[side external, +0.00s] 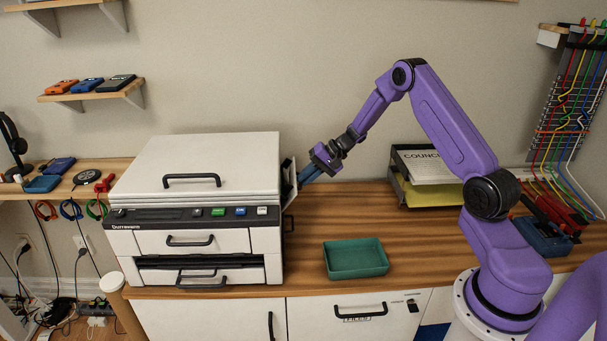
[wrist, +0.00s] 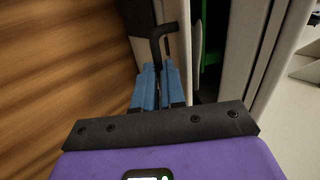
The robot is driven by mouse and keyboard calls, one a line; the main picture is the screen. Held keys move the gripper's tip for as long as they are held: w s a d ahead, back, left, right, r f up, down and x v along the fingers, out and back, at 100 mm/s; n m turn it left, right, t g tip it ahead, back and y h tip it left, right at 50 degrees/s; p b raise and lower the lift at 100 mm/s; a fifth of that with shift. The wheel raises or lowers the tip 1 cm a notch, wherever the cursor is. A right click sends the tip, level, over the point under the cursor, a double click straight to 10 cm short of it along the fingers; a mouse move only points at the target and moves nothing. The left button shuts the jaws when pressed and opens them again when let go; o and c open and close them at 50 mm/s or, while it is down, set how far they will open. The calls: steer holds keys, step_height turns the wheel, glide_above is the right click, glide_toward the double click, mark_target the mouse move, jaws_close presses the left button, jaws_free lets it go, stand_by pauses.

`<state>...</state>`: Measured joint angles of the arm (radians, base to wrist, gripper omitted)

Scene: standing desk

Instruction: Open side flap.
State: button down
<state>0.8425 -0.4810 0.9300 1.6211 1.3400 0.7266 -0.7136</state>
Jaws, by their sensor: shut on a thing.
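The white printer (side external: 195,190) stands on the wooden desk at the left of centre in the side view. Its side flap (side external: 289,184) is on the right side and stands ajar, angled away from the body. In the wrist view the flap (wrist: 144,35) has a black handle (wrist: 163,32), with a dark gap and a green part inside the printer to its right. My gripper (side external: 309,174) reaches the flap from the right. In the wrist view its blue fingers (wrist: 160,75) are shut on the black handle.
A green tray (side external: 356,274) lies on the desk in front of my gripper. A paper tray with documents (side external: 425,178) stands at the back right. Bare desk (wrist: 60,60) lies beside the flap. Coloured cables (side external: 570,110) hang at the far right.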

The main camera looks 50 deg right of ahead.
steer(key=shift+s+d+f+t+y, duration=0.2)
steer(key=shift+f+t+y, duration=0.85)
steer(key=shift+f, duration=0.4)
steer(key=shift+s+d+f+t+y, duration=0.15)
steer(key=shift+s+f+t+y, duration=0.05)
steer(key=shift+f+t+y, duration=1.05)
steer(key=shift+s+d+f+t+y, duration=0.2)
steer(key=shift+f+t+y, duration=0.7)
steer(key=shift+f, duration=0.9)
steer(key=c, duration=1.5)
jaws_free()
steer(key=shift+v, duration=3.7)
steer(key=shift+r, duration=0.1)
